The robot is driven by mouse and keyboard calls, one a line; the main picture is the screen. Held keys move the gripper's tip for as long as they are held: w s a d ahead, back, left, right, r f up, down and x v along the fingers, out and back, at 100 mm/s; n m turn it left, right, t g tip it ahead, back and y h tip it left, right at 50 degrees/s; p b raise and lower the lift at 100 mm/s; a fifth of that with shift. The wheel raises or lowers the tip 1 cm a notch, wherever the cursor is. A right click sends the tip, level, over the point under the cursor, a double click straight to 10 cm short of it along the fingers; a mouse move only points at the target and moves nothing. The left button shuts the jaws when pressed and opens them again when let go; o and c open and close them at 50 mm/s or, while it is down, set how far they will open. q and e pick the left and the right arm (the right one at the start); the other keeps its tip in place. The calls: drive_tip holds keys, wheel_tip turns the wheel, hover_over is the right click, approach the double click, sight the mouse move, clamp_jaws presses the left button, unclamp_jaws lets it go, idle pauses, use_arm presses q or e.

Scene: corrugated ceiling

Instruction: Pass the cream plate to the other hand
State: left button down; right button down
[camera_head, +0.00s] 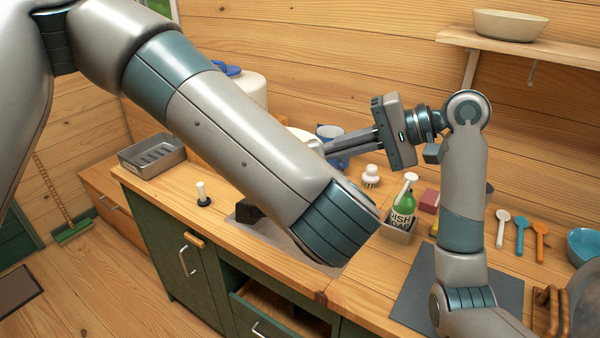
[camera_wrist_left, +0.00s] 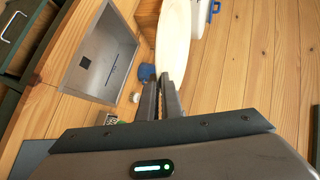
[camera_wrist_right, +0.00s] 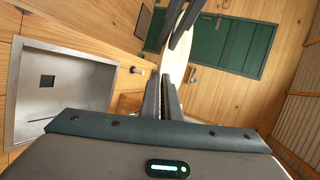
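The cream plate (camera_head: 303,135) is mostly hidden behind my left forearm in the head view. In the left wrist view the plate (camera_wrist_left: 174,38) stands nearly edge-on, its near end at the fingertips of my left gripper (camera_wrist_left: 159,82), which look closed on its rim. In the right wrist view the plate (camera_wrist_right: 178,66) reaches the fingertips of my right gripper (camera_wrist_right: 160,80), which look closed on its other side. My right gripper (camera_head: 325,149) points left in the head view. My left gripper is hidden there; dark fingers by the plate's far end show in the right wrist view.
A blue mug (camera_head: 328,131) and white canister (camera_head: 250,88) stand behind. The counter carries a metal tray (camera_head: 152,155), a green dish-soap bottle (camera_head: 403,203), a white brush (camera_head: 370,176) and several spoons. A sink (camera_wrist_right: 62,95) lies below. A shelf holds a bowl (camera_head: 509,25).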

use_arm(q)
drive_tip(key=shift+r, duration=0.1)
use_arm(e)
drive_tip(key=c, duration=1.9)
unclamp_jaws()
drive_tip(key=shift+d, duration=0.1)
drive_tip(key=v, duration=1.2)
drive_tip(key=shift+w+f, duration=0.15)
